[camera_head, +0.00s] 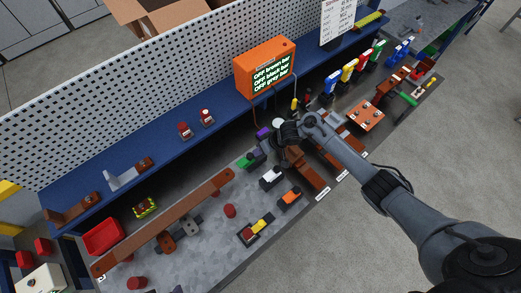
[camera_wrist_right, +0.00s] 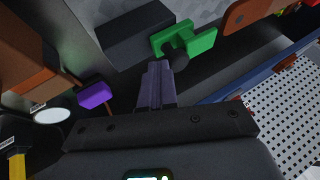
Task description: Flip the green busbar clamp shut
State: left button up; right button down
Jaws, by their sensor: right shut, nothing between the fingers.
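The green busbar clamp (camera_wrist_right: 203,40) shows in the right wrist view as a flat green piece with a dark round knob in front of it. A dark grey block (camera_wrist_right: 133,30) is beside it. In the head view the clamp (camera_head: 245,161) is a small green patch left of my right gripper (camera_head: 268,151). My right gripper also shows in the right wrist view (camera_wrist_right: 157,72). Its fingers are shut and empty, with the tips close to the knob. I cannot tell whether they touch it. My left gripper is not in view.
A purple piece (camera_wrist_right: 93,95) and a white disc (camera_wrist_right: 52,115) lie beside the gripper. A long brown bar (camera_head: 165,222) runs to the left. White (camera_head: 271,177) and orange (camera_head: 290,198) clamps stand in front. An orange display box (camera_head: 265,68) sits on the blue shelf behind.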

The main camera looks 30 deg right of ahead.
jog(key=shift+d+r, duration=0.1)
jog(key=shift+d, duration=0.45)
jog(key=d+f+v, duration=0.1)
jog(key=d+v, duration=0.1)
jog(key=v, duration=0.9)
jog(key=shift+d+r+p, duration=0.15)
jog(key=shift+r+p, duration=0.15)
jog(key=shift+p, duration=0.15)
jog(key=shift+w, duration=0.15)
